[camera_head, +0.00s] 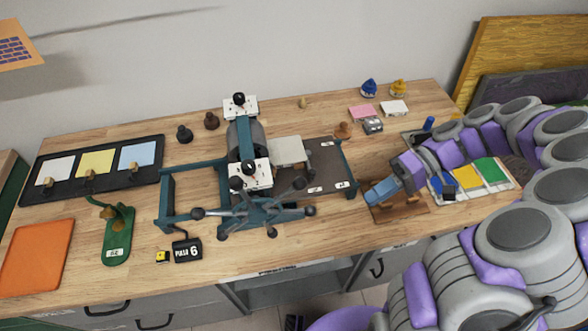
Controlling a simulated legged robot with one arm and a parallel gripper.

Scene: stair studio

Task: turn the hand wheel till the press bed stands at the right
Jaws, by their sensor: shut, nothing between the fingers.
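The press has a teal frame (168,187) and stands mid-table, with a dark roller (256,133) across it. Its hand wheel (254,211), with several black-knobbed spokes, is on the near side. The dark flat press bed (325,163) shows to the right of the roller, inside the right part of the frame. A light grey block (290,151) lies on the bed next to the roller. My gripper (372,198) is right of the press, apart from the wheel, over a small brown wooden stand (400,212). It looks shut and empty; its fingertips are small in view.
A black tray (103,141) with three coloured sheets, an orange pad (37,257) and a green stand (118,240) are at left. Coloured cards (466,177) lie beside my arm. The front edge right of the wheel is clear.

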